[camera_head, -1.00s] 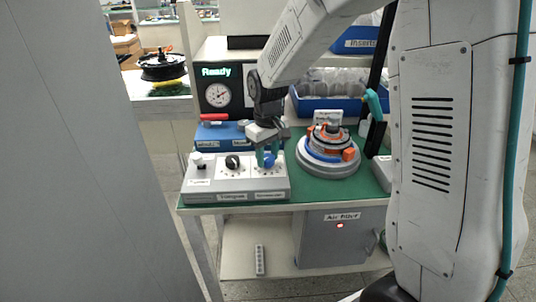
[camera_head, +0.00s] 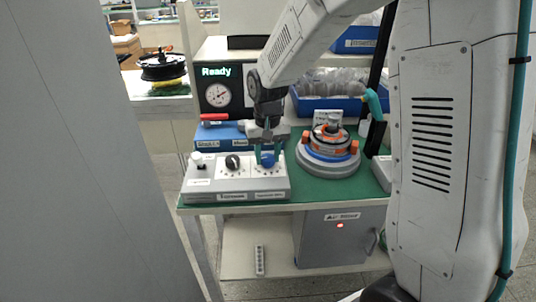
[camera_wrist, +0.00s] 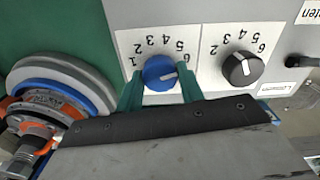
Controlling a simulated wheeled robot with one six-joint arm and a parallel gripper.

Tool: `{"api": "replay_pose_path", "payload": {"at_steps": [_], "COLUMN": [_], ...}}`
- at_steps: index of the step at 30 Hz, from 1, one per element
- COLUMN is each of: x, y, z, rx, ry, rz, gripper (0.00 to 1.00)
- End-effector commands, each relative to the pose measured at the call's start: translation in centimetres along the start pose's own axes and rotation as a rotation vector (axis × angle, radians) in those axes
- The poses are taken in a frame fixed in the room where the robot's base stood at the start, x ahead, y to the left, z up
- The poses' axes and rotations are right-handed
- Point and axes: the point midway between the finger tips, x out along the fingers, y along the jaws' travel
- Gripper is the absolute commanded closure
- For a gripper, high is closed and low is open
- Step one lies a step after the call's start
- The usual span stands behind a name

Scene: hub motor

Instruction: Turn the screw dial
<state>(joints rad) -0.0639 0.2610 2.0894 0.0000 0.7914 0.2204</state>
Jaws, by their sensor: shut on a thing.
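The blue dial (camera_head: 267,160) sits on the right part of the grey control box (camera_head: 235,197). Which dial the task calls the screw dial is hard to read from the labels.
A round fixture with orange clamps and a blue ring (camera_head: 328,155) stands close right of the box on the green mat. Behind are a blue unit with a red handle (camera_head: 214,118), a gauge (camera_head: 218,95) and a blue bin (camera_head: 335,106).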

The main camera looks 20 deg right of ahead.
Motion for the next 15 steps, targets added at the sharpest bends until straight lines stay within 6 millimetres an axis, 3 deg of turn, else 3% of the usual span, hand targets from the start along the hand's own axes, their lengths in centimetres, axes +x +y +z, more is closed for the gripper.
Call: {"api": "replay_pose_path", "payload": {"at_steps": [15], "x": [-0.06], "y": [0.00], "z": [-0.04], "rx": [0.043], "ry": [0.001], "rz": [0.000], "gripper": [0.85]}}
